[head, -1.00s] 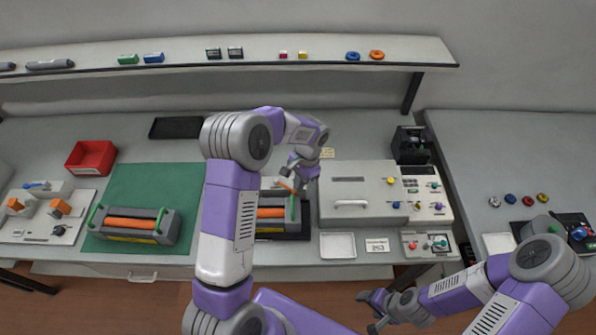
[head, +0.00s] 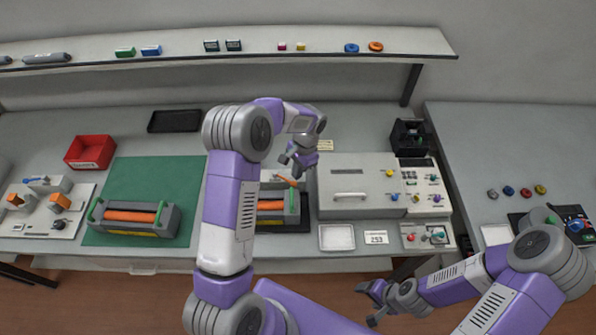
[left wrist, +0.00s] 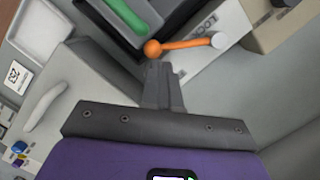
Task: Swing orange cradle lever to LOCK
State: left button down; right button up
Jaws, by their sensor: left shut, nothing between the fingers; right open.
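The orange cradle lever (head: 287,181) is at the back of the cradle (head: 292,212), partly hidden by my left arm in the head view. In the left wrist view the lever (left wrist: 185,44) runs from a pale round pivot to an orange ball knob, beside the printed LOCK label (left wrist: 207,22). My left gripper (head: 289,162) is shut and empty; in the left wrist view its fingertips (left wrist: 158,68) are close to the knob. I cannot tell whether they touch it. My right gripper (head: 373,303) is open and empty, low in front of the table.
A cartridge with green ends (head: 133,218) lies on the green mat (head: 150,175) at left. A grey lidded box (head: 350,175) with a control panel stands right of the cradle. A white tray (head: 337,237) is in front of it. A red bin (head: 90,152) is at back left.

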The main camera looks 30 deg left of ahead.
pick_arm(q)
jog(key=shift+w+d+r, duration=0.1)
jog(key=shift+w+r, duration=0.15)
jog(key=shift+r, duration=0.05)
jog(key=w+p+v, duration=0.2)
jog(key=v, duration=1)
jog(key=shift+d+f, duration=0.15)
jog(key=shift+d, duration=0.2)
pick_arm(e)
jog(key=shift+w+d+r, duration=0.15)
jog(key=shift+w+r, duration=0.05)
jog(key=shift+r, duration=0.35)
jog(key=shift+w+d+r, duration=0.1)
jog(key=shift+w+r, duration=0.05)
jog(key=shift+r, duration=0.4)
pick_arm(q)
jog(key=shift+w, duration=0.1)
